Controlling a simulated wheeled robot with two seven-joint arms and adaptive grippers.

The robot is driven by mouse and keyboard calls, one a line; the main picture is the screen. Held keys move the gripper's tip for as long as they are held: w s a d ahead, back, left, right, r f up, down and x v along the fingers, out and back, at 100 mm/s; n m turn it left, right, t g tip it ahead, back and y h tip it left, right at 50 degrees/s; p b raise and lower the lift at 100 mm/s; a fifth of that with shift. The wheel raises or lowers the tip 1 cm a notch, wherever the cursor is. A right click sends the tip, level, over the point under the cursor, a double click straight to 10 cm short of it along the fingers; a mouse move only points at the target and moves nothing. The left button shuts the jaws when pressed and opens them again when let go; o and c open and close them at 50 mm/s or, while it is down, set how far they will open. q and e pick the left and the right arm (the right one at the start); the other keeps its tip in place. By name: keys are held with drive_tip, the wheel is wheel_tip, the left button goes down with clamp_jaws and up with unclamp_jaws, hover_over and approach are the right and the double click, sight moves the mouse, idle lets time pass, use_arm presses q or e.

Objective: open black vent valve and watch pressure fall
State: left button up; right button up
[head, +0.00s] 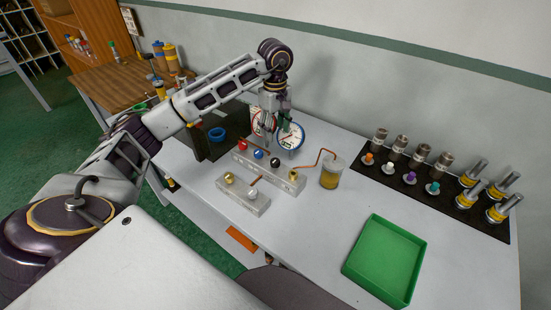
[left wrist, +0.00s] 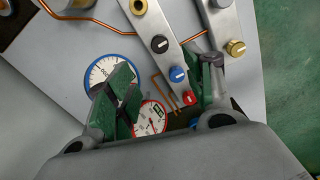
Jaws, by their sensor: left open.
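The black knob (head: 275,162) sits on a grey manifold block (head: 265,172), between a blue knob (head: 258,154) and a gold knob (head: 293,175). In the left wrist view the black knob (left wrist: 160,44) lies just beyond my fingertips, its white mark visible. A blue-rimmed gauge (head: 291,136) and a red-rimmed gauge (head: 257,123) stand behind the block; my gripper partly covers the red one. My left gripper (left wrist: 166,66) is open and empty above the block's red-knob end. The blue (left wrist: 177,74) and red (left wrist: 190,98) knobs show between its fingers. My right gripper is out of view.
A copper tube runs to a beaker (head: 331,174) of amber liquid. A green tray (head: 385,262) and a black mat (head: 420,175) with several metal parts are at right. A dark panel (head: 224,135) stands left.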

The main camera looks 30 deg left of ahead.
sight(275, 160)
use_arm(q)
wheel_tip(275, 160, down, 12)
drive_tip(key=shift+r+p, duration=0.1)
drive_tip(key=shift+p, duration=0.7)
drive_tip(key=shift+f, duration=1.05)
drive_tip(key=c, duration=1)
drive_tip(key=shift+c, duration=0.2)
